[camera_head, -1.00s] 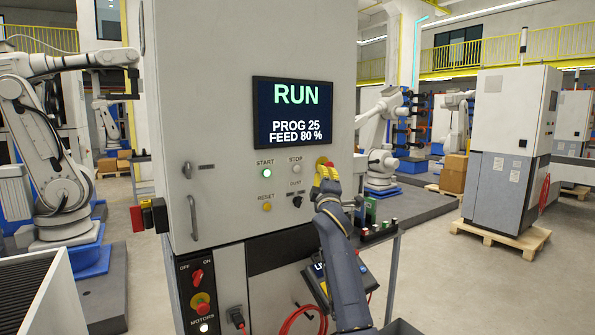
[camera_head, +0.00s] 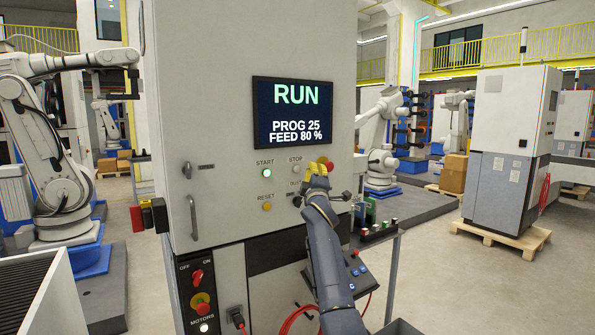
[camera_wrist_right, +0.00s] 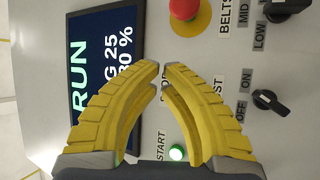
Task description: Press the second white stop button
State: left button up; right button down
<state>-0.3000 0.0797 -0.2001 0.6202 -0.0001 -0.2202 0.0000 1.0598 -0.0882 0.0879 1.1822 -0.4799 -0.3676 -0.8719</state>
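The white stop button (camera_head: 296,169) sits under the STOP label on the grey machine panel, right of the lit green START button (camera_head: 267,173). My right gripper (camera_head: 317,168) is just right of the stop button in the head view, in front of the panel. In the wrist view its yellow fingers (camera_wrist_right: 160,78) curve together with tips almost meeting, nothing held between them. There the STOP label is partly covered by the fingers, and the white button is hidden. I cannot tell how far the tips are from the panel. My left gripper is not in view.
A red mushroom button on yellow (camera_wrist_right: 187,12) lies near the fingers. The DUST switch (camera_wrist_right: 270,102), yellow RESET button (camera_head: 267,207) and RUN screen (camera_head: 293,113) are close by. A side shelf with a control box (camera_head: 360,273) stands below right.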

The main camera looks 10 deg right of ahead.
aim_at(297, 169)
jog(key=shift+w+a, duration=0.35)
jog(key=shift+w, duration=0.5)
jog(key=shift+w+a, duration=0.35)
jog(key=shift+w, duration=0.45)
jog(key=shift+w, duration=0.2)
dwell(0.4)
jog(key=shift+w+a, duration=0.15)
jog(key=shift+w, duration=0.05)
jog(key=shift+w+a, duration=0.15)
jog(key=shift+w, duration=0.35)
dwell(0.9)
dwell(0.3)
jog(key=shift+s+d, duration=0.35)
jog(key=shift+s+a, duration=0.1)
jog(key=shift+s, duration=0.45)
